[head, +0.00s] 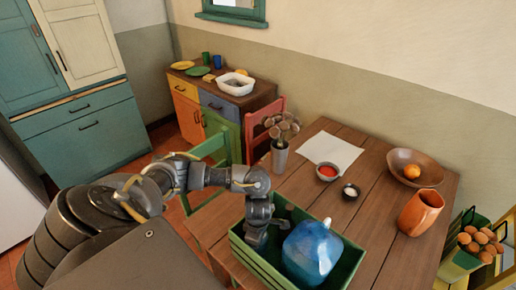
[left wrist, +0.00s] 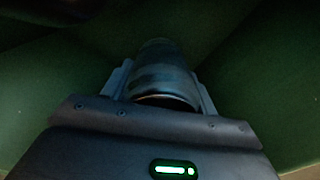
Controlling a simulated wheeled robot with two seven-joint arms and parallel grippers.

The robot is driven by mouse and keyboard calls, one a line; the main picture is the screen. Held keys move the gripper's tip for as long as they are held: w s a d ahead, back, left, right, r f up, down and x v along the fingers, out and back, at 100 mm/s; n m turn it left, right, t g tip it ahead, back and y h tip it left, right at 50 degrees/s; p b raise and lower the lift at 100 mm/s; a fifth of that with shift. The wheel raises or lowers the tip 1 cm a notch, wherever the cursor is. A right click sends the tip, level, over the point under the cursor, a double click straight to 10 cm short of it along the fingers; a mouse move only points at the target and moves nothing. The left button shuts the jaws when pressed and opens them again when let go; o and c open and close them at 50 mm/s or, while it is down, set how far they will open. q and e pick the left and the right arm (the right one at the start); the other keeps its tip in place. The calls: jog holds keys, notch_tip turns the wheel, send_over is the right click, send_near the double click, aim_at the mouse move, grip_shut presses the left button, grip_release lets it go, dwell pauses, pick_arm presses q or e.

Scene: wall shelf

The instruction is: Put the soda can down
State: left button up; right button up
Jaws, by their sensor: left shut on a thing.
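My left gripper (head: 256,238) reaches down into the left part of a green crate (head: 259,267) on the wooden table. In the left wrist view, the gripper (left wrist: 160,82) is shut on the soda can (left wrist: 163,62), a dark, dim grey cylinder between the fingers. Green crate walls surround it in that view. Whether the can touches the crate floor cannot be told. In the head view the can is hidden by the gripper and crate. My right gripper is not in view.
A blue jug-like object (head: 312,252) stands in the crate, close to my left gripper.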

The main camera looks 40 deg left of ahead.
pick_arm(q)
jog(key=shift+f, duration=0.55)
jog(key=shift+w, duration=0.1)
jog(key=shift+f+b, duration=0.2)
jog(key=shift+b, duration=0.1)
jog(key=o, duration=1)
jog(key=shift+r, duration=0.1)
jog(key=shift+r+p, duration=0.15)
jog(key=shift+p, duration=0.15)
notch_tip(320, 180, up, 12)
jog(key=shift+p, duration=0.95)
